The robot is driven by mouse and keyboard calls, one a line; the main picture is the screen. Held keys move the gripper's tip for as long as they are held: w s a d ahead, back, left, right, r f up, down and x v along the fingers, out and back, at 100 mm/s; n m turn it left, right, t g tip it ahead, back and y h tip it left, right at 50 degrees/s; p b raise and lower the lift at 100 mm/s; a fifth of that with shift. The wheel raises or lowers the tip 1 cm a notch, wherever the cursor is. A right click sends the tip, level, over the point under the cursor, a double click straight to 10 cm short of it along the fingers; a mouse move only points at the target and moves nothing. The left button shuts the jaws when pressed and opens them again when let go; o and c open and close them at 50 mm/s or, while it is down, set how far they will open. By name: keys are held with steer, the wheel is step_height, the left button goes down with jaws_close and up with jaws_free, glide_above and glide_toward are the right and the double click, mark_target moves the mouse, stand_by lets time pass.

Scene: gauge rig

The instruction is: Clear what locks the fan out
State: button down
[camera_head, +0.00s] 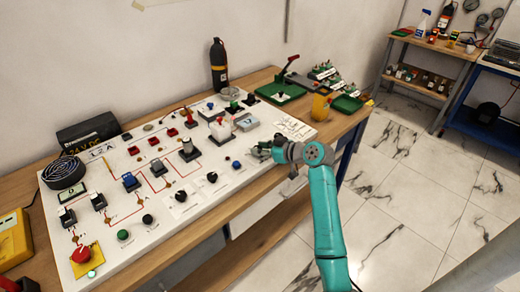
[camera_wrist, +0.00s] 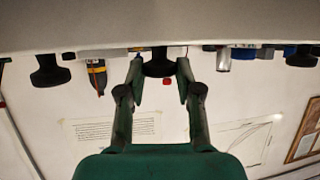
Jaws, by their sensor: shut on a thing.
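The fan (camera_head: 63,172) is a black round unit at the left end of the white panel board (camera_head: 110,205). A small display (camera_head: 72,191) beside it seems to read 0. A red mushroom button (camera_head: 82,254) on a yellow plate is at the board's near left corner. My gripper (camera_head: 262,150) is low over the board's right front part. In the wrist view, my gripper (camera_wrist: 160,82) has its fingers on either side of a black knob (camera_wrist: 159,64) and is shut on it. The knob is hidden by my gripper in the head view.
Black knobs (camera_head: 211,177) and a blue button (camera_head: 236,164) line the board's front, left of my gripper. The floor at right is clear.

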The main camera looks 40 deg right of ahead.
steer(key=shift+d+n+g+y, duration=0.2)
steer(key=shift+n+g+y, duration=0.4)
steer(key=shift+n+y, duration=0.65)
steer(key=c, duration=0.8)
jaws_free()
steer(key=v, duration=1.1)
steer(key=shift+s+d, duration=0.3)
steer(key=shift+d, duration=0.05)
